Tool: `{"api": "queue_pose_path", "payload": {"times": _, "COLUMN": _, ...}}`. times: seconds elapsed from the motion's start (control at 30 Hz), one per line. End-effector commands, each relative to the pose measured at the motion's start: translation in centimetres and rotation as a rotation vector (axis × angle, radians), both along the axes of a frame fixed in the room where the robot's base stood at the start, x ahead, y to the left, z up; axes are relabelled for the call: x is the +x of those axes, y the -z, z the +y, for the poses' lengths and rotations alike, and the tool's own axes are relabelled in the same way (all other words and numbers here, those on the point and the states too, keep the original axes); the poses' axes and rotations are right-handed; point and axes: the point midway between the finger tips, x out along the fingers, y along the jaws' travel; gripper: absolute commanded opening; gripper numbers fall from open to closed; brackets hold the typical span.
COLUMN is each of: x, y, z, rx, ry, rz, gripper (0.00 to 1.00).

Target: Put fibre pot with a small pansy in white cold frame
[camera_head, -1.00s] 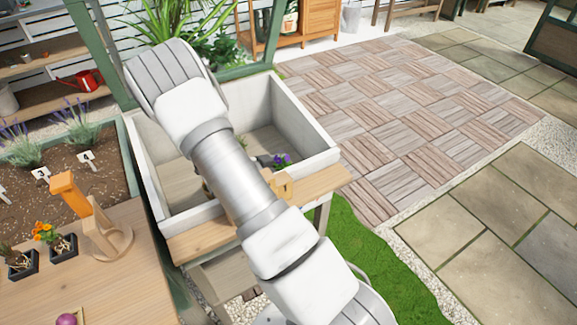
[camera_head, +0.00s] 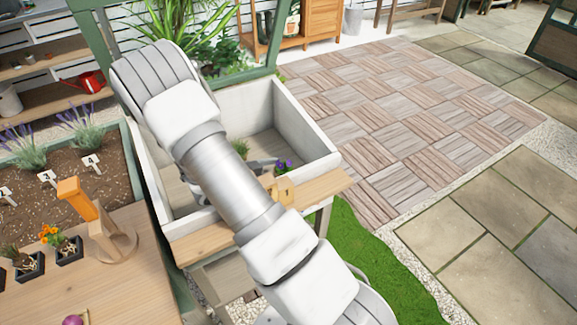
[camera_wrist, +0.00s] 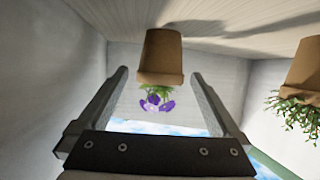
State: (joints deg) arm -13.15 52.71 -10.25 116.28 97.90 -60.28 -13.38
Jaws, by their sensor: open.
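The fibre pot (camera_wrist: 161,55) with a small purple pansy (camera_wrist: 157,102) is inside the white cold frame; the wrist view shows it upside down. Its base appears to rest on the frame's floor. In the head view the pansy (camera_head: 284,166) shows just behind the front ledge, its pot mostly hidden. The white cold frame (camera_head: 304,128) is open at the top. My gripper (camera_wrist: 160,73) is open, its fingers on either side of the pansy and pot with gaps visible. In the head view my arm hides most of the gripper (camera_head: 262,164).
Another brown pot (camera_wrist: 304,65) with green foliage stands in the frame beside the pansy pot. The frame's walls are close around my gripper.

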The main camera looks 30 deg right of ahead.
Motion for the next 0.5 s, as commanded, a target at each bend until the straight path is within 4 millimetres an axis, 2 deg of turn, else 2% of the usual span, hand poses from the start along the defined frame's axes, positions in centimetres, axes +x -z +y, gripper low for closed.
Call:
{"api": "queue_pose_path", "payload": {"times": 0.1, "x": -0.1, "y": -0.9, "z": 1.7, "rx": 0.001, "ry": -0.002, "rz": 0.0, "gripper": 1.0}}
{"api": "queue_pose_path", "payload": {"times": 0.2, "x": -0.2, "y": -1.2, "z": 2.6, "rx": 0.001, "ry": -0.001, "rz": 0.001, "gripper": 1.0}}
{"api": "queue_pose_path", "payload": {"times": 0.5, "x": -0.3, "y": -1.2, "z": 3.0, "rx": 0.0, "ry": 0.001, "rz": 0.0, "gripper": 1.0}}
